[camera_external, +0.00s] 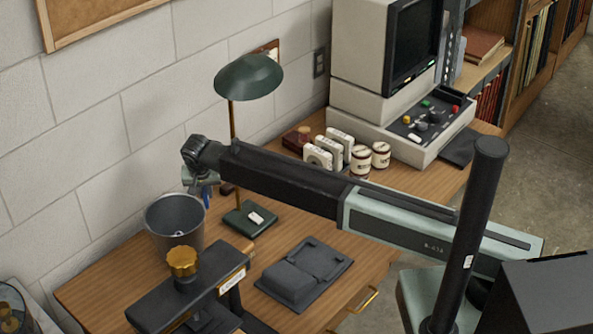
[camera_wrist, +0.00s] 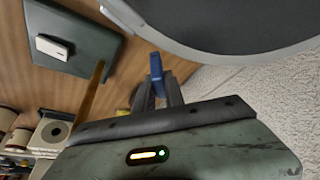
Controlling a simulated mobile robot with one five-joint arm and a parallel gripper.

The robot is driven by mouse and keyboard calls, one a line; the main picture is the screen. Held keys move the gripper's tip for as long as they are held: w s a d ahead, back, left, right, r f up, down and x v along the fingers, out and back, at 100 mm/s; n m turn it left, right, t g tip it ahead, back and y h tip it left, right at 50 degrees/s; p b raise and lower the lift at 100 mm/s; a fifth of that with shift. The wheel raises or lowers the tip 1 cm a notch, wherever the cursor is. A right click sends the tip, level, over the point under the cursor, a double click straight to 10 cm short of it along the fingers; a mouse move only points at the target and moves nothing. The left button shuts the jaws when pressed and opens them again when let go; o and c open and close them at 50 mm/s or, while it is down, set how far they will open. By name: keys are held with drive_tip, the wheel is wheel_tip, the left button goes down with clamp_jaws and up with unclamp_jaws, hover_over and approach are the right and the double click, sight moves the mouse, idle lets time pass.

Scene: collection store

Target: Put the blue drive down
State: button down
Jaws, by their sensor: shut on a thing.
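The blue drive (camera_wrist: 156,68) is a small slim blue stick between the fingertips of my gripper (camera_wrist: 165,92) in the wrist view. My gripper is shut on it. In the external view my gripper (camera_external: 203,186) hangs at the end of the arm above the desk, between the grey bin and the lamp. A sliver of the blue drive (camera_external: 207,199) shows there beside the bin's rim. The drive points away from the wrist and appears clear of the desk top. The exact gap to the bin cannot be told.
A grey bin (camera_external: 160,228) stands close left of my gripper. A green desk lamp (camera_external: 249,77) has a small white object (camera_external: 255,217) on its base. A dark grey tray (camera_external: 303,274) lies in front. White reels and tins (camera_external: 360,160) stand near a computer (camera_external: 385,90). Some wooden desk (camera_external: 350,262) is bare.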

sight(206, 199)
drive_tip(key=shift+w+a, duration=0.1)
drive_tip(key=shift+a, duration=0.05)
drive_tip(key=f+b, duration=0.4)
drive_tip(key=shift+w+a, duration=0.15)
drive_tip(key=shift+w, duration=0.05)
drive_tip(key=shift+r, duration=0.25)
drive_tip(key=shift+f, duration=0.15)
drive_tip(key=c, duration=1.4)
unclamp_jaws()
